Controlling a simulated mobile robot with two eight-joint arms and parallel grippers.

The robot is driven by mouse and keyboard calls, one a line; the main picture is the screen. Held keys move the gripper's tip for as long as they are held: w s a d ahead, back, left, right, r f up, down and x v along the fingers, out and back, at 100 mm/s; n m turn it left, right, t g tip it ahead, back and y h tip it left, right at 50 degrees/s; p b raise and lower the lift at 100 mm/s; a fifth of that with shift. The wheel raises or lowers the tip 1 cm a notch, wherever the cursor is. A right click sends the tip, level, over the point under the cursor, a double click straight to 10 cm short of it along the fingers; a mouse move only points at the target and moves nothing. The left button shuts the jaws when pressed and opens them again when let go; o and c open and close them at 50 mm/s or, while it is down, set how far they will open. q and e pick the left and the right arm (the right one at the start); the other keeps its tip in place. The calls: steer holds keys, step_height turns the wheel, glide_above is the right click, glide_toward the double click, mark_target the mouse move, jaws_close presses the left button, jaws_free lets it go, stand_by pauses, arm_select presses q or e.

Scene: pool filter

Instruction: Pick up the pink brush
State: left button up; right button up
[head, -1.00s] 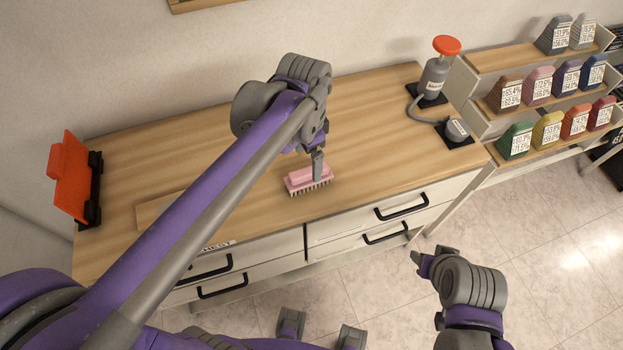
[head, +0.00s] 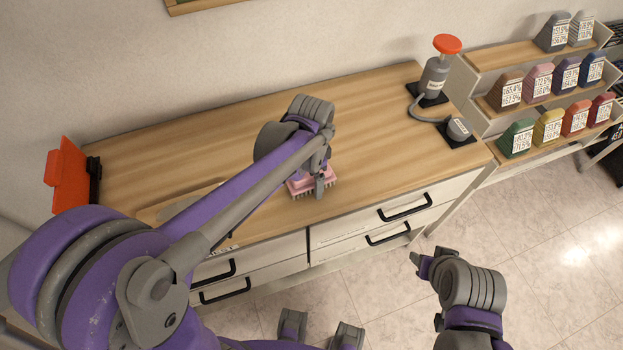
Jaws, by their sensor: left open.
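The pink brush (head: 298,188) lies on the wooden top of the chest, close to its front edge, with its bristles showing below the pink body. My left gripper (head: 320,188) is right at the brush, with its fingers pointing down in front of the brush's middle and hiding part of it. The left gripper is open; I cannot tell whether its fingers touch the brush. My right gripper (head: 418,258) is off to the right, in front of the chest over the floor, away from the brush.
The chest top (head: 380,120) is clear around the brush to the right. A grey pump with a red cap (head: 436,75) stands at the back right. An orange object (head: 66,175) stands at the left end. A shelf at right (head: 480,60) holds several coloured containers.

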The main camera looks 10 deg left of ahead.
arm_select(q)
jaws_close()
stand_by(0.5)
step_height(320, 180, up, 10)
steer(key=shift+p, duration=0.35)
